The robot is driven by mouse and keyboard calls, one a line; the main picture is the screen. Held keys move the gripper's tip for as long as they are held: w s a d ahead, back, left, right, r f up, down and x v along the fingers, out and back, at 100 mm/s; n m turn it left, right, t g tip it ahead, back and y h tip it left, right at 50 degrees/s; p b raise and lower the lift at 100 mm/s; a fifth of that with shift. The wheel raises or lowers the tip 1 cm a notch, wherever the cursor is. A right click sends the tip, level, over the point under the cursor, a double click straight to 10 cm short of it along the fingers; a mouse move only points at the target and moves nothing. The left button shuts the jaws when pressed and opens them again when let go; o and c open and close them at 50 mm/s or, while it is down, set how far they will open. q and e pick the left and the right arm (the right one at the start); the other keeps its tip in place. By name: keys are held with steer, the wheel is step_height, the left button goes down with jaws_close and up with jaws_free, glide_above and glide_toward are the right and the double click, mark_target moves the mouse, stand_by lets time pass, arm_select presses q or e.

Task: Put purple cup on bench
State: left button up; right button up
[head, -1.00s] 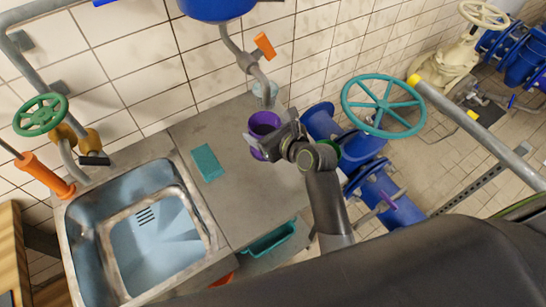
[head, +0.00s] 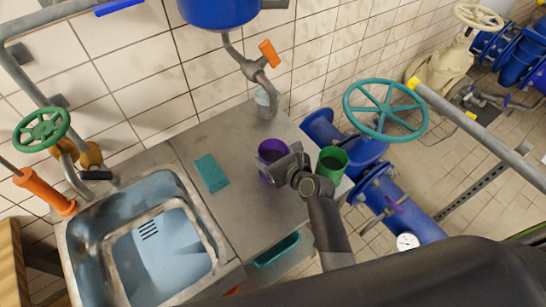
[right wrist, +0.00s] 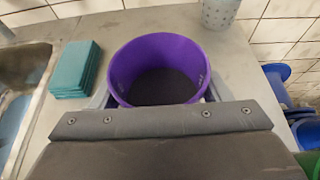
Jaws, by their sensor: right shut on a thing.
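The purple cup (head: 271,150) is upright at the grey metal bench (head: 230,135), right of the sink. My right gripper (head: 277,169) is shut on the cup, with its fingers on either side of it. In the right wrist view the cup (right wrist: 160,62) shows its open mouth and dark inside, between the fingers. I cannot tell whether its base touches the bench top. My left gripper is not in view.
A teal sponge block (head: 211,172) lies left of the cup. A green cup (head: 332,161) stands close on the right. A pale spotted cup (head: 266,103) stands behind, under the tap. The sink (head: 150,240) is at left; blue pipes (head: 380,185) are at right.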

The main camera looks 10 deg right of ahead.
steer(key=shift+f, duration=0.4)
steer(key=shift+f, duration=0.1)
steer(key=o, duration=1.1)
steer(key=shift+s+r, duration=0.1)
steer(key=shift+r, duration=0.1)
steer(key=v, duration=1.1)
steer(key=shift+s+d+r+b, duration=0.1)
steer(key=shift+s+d+b, duration=0.1)
steer(key=shift+s+b, duration=0.15)
